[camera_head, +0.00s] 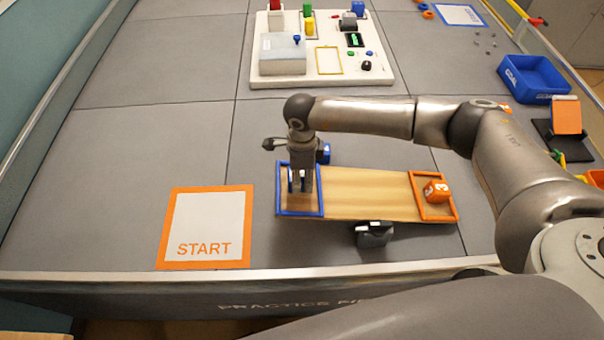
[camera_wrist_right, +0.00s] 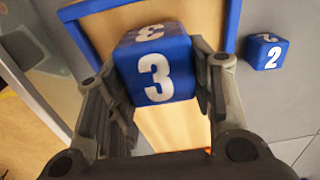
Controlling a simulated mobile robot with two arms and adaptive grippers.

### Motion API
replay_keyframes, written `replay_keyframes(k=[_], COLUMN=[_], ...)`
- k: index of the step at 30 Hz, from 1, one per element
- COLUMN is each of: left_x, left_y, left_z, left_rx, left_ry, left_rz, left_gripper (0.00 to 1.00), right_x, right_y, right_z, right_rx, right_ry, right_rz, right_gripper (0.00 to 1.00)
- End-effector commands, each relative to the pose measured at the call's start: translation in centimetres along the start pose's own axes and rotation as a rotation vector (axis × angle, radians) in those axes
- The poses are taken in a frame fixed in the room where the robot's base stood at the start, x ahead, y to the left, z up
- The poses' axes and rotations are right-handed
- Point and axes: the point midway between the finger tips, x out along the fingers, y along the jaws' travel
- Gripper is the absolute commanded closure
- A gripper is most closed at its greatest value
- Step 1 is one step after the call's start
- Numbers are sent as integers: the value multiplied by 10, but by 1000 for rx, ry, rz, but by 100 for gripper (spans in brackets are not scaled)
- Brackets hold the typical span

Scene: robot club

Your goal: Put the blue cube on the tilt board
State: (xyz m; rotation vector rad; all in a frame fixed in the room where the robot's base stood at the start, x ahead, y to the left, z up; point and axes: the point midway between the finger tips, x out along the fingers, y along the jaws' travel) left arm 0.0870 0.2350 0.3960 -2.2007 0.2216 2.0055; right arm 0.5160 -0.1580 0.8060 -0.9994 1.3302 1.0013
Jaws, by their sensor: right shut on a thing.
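The tilt board (camera_head: 365,191) is a wooden plank with a blue frame at its left end and an orange frame at its right end. An orange cube (camera_head: 436,191) marked 3 sits in the orange frame. My right gripper (camera_head: 300,187) points down over the blue-framed end. In the right wrist view it is shut on a blue cube (camera_wrist_right: 158,68) marked 3, inside the blue frame's outline. I cannot tell whether that cube touches the wood. A second blue cube (camera_wrist_right: 265,51), marked 2, lies on the mat just beyond the board. My left gripper is out of view.
A dark support (camera_head: 375,235) shows at the board's near edge. The START pad (camera_head: 205,225) lies to the left. A white panel (camera_head: 345,75) with blocks stands behind, and a blue bin (camera_head: 533,80) is at the right. The mat at left is clear.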

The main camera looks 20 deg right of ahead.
Motion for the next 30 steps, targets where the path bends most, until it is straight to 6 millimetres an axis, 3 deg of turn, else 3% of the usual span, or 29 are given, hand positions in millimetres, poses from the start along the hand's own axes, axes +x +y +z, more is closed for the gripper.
replay_keyframes(k=[11,12,18,30], left_x=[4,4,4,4], left_y=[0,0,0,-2], left_z=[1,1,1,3], left_rx=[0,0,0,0], left_ry=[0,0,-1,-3], left_rz=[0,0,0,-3], left_gripper=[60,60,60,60], right_x=[4,4,4,-3], right_y=[0,0,0,-1], right_z=[0,0,0,1], right_rx=[0,0,0,-1], right_ry=[0,0,0,-2], right_rz=[0,0,0,-2], right_gripper=[75,49,26,26])
